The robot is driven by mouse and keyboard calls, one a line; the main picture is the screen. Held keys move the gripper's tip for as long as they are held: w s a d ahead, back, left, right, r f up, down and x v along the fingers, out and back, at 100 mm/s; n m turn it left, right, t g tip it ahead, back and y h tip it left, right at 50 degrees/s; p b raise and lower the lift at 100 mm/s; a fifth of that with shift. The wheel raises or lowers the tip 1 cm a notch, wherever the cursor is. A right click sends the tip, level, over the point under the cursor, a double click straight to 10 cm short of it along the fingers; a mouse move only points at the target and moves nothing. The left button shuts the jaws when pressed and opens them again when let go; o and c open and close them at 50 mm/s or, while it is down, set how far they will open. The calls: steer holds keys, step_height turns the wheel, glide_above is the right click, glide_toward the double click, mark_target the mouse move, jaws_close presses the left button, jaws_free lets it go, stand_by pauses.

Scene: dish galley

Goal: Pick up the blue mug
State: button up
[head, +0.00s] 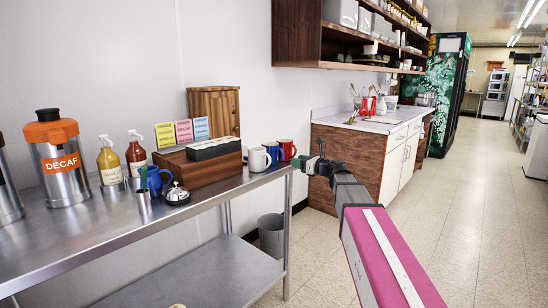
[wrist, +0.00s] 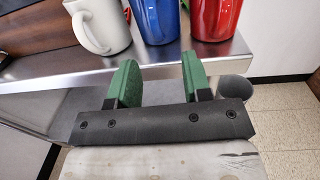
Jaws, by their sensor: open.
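The blue mug (head: 272,151) stands upright near the right end of the steel counter, between a white mug (head: 258,159) and a red mug (head: 287,149). In the wrist view the blue mug (wrist: 156,20) is at the top middle, cut off by the frame edge. The white mug (wrist: 101,25) is left of it and the red mug (wrist: 215,18) right of it. My gripper (head: 314,163) is just off the counter's right end. Its green fingers (wrist: 160,73) are apart and empty, pointing toward the blue mug with a gap before it.
The steel counter (head: 70,235) also holds a decaf dispenser (head: 58,155), syrup bottles (head: 108,162), a blue pitcher (head: 154,181), a bell (head: 177,194) and a wooden organizer (head: 206,168). A grey bin (head: 271,236) stands on the floor beside it. The aisle floor (head: 480,215) at right is clear.

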mark_target(282, 158)
steer(key=x, duration=0.8)
steer(key=shift+a+f, duration=0.1)
steer(key=shift+a, duration=0.35)
steer(key=shift+s, duration=0.1)
jaws_close()
